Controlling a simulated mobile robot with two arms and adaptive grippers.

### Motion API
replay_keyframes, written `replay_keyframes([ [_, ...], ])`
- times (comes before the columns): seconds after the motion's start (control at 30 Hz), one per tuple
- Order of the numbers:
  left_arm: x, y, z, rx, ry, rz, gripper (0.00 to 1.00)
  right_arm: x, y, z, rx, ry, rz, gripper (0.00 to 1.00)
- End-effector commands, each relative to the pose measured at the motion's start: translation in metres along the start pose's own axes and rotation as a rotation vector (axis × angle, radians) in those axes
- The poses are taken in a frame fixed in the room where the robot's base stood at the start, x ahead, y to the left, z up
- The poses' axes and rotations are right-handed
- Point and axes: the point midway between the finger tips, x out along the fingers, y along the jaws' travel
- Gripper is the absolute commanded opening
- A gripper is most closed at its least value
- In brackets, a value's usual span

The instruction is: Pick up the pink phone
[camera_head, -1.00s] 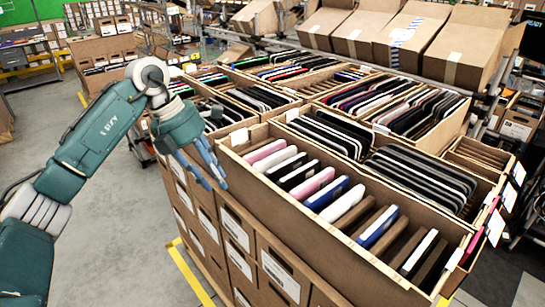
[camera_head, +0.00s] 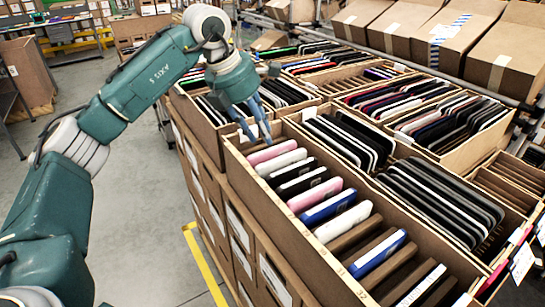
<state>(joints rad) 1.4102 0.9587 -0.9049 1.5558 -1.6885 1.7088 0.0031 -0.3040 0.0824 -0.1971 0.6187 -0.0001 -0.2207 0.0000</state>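Two pink phones show in the head view, both in the front row of the near carton. One pink phone (camera_head: 272,152) is at the far left end of the row. The other pink phone (camera_head: 314,194) is further along, between a black phone and a blue phone. My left gripper (camera_head: 256,136) is above the carton's far left corner, just behind and above the first pink phone. Its bluish fingers point down and stand apart with nothing between them. Whether a fingertip touches the phone cannot be told. My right gripper is not in view.
The near carton (camera_head: 262,204) also holds a white phone (camera_head: 280,163), black phones and a blue phone (camera_head: 328,206) between brown dividers. Black tablets (camera_head: 440,200) fill the compartments behind. More tilted cartons stand at the back. Open floor (camera_head: 140,215) lies to the left.

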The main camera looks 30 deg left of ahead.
Motion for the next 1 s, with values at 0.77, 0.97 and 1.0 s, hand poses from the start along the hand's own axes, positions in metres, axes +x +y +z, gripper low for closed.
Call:
replay_keyframes([
  [0.77, 0.059, 0.003, 0.000, 0.001, -0.001, 0.000, 0.25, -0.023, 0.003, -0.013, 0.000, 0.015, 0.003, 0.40],
  [0.97, 0.058, 0.003, 0.000, 0.001, -0.001, -0.001, 0.00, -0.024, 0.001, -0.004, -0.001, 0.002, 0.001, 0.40],
  [1.0, 0.058, 0.003, 0.001, 0.001, -0.003, 0.000, 0.00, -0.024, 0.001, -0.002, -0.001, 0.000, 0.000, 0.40],
])
